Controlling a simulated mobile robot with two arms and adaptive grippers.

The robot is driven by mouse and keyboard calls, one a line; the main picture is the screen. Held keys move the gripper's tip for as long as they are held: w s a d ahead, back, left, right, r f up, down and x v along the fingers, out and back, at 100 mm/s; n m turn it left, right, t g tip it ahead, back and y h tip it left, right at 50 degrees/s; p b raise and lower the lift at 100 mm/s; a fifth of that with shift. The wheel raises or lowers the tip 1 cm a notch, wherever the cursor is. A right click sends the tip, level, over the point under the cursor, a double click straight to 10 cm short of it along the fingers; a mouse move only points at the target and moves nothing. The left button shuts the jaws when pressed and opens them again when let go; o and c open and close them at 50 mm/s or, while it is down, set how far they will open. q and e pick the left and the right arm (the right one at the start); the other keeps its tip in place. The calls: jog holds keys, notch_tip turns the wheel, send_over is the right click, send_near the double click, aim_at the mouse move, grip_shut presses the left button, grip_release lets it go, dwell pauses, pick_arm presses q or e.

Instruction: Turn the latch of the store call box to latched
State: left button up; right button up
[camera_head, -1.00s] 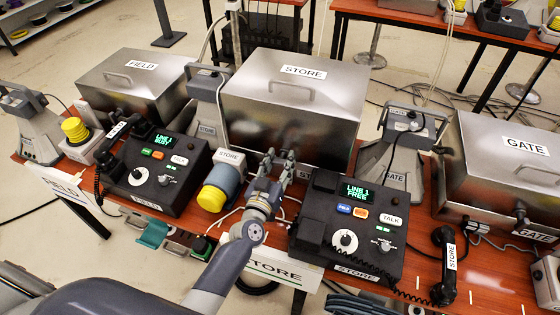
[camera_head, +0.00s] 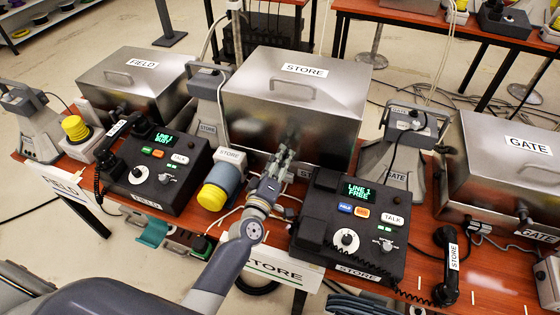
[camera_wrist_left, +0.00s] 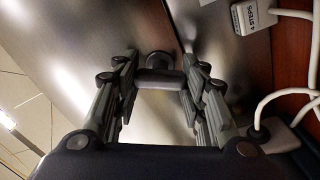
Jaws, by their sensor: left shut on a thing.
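The store call box (camera_head: 310,115) is a closed metal box with a lid handle and a STORE label, at the top middle in the head view. Its latch (camera_wrist_left: 160,76), a dark knob with a short bar, is on the front face. My left gripper (camera_head: 287,150) is at the box's lower front and hides the latch in the head view. In the left wrist view the two fingers (camera_wrist_left: 163,72) are on either side of the latch bar, shut on it. The bar lies crosswise between the fingers. My right gripper is not in view.
The store phone console (camera_head: 325,215) stands right of my left arm. Store horns and cables crowd the box's sides. The field box (camera_head: 135,80) and gate box (camera_head: 505,165) flank it.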

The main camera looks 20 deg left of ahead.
pick_arm(q)
jog(key=n, duration=0.4)
jog(key=shift+f+b, duration=0.1)
jog(key=shift+b, duration=0.25)
jog(key=shift+n, duration=0.9)
jog(key=o, duration=1.1)
jog(key=s, duration=1.2)
jog(key=shift+a, duration=0.25)
jog(key=shift+f, duration=0.1)
